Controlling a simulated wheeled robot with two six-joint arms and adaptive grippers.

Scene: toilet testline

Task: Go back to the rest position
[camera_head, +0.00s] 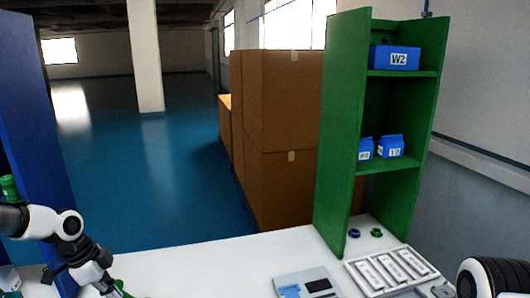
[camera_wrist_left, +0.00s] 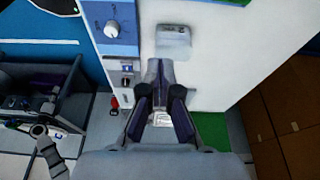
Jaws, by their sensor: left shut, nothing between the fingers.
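My left arm comes in at the lower left of the head view, over the white table. Its gripper is not clear there, near the bottom edge. In the left wrist view my left gripper (camera_wrist_left: 160,76) is shut and empty, with its dark fingers together above the pale surface. My right arm shows only as a white and black link at the lower right of the head view. My right gripper is out of the picture.
A green shelf (camera_head: 340,130) with blue boxes stands at the table's back right. A grey tray (camera_head: 352,262) with slots and a flat grey device (camera_head: 318,273) lie in front. A blue panel (camera_head: 38,130) rises at left. Cardboard boxes (camera_head: 285,110) stand behind the table (camera_head: 215,265).

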